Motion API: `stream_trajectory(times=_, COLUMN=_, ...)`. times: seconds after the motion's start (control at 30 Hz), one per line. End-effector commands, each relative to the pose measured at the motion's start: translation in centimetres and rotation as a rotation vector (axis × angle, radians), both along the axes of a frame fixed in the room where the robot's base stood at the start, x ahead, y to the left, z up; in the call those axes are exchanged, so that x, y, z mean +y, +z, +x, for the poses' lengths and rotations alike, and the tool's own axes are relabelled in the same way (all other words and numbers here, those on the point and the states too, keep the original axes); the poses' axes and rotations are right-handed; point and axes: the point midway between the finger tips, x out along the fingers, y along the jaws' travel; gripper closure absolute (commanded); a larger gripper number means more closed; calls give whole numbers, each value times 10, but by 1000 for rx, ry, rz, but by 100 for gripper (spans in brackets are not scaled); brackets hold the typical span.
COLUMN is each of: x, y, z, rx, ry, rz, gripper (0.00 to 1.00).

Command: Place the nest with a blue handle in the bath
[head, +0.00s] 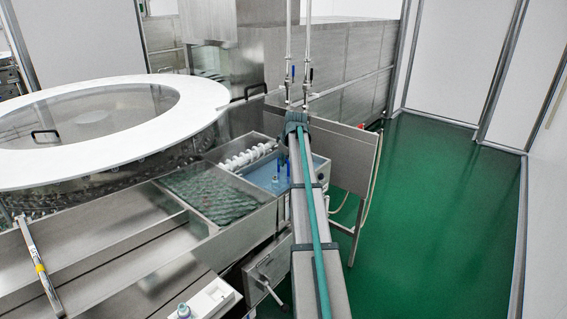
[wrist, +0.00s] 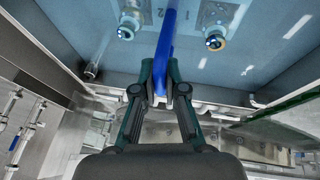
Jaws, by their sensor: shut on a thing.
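My gripper (wrist: 160,88) is shut on an upright blue handle (wrist: 167,40) in the wrist view. At the top of that view, a pale plate with round fittings (wrist: 215,40) and printed marks, seemingly the nest, shows around the handle's far end. The blue surface of the bath (wrist: 272,58) fills the area around it. In the head view the bath (head: 262,176) is a blue-filled steel basin right of centre, with small blue upright parts (head: 277,179) in it. My gripper is hidden there behind my arm. I cannot tell whether the nest touches the bath's bottom.
A steel tank with dark greenish contents (head: 210,190) stands left of the bath, with white rollers (head: 247,157) behind. The round washer with a white ring (head: 185,100) is at the left. Green floor (head: 450,220) is clear at right.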

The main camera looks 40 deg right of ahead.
Motion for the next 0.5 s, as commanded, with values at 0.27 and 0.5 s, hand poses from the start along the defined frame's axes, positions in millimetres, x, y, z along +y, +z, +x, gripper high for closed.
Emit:
stream_trajectory(times=0.27, x=0, y=-17, z=0, rx=-1, ry=1, rz=-1, gripper=100)
stream_trajectory(times=0.5, x=0, y=-20, z=0, rx=-1, ry=0, rz=0, gripper=100)
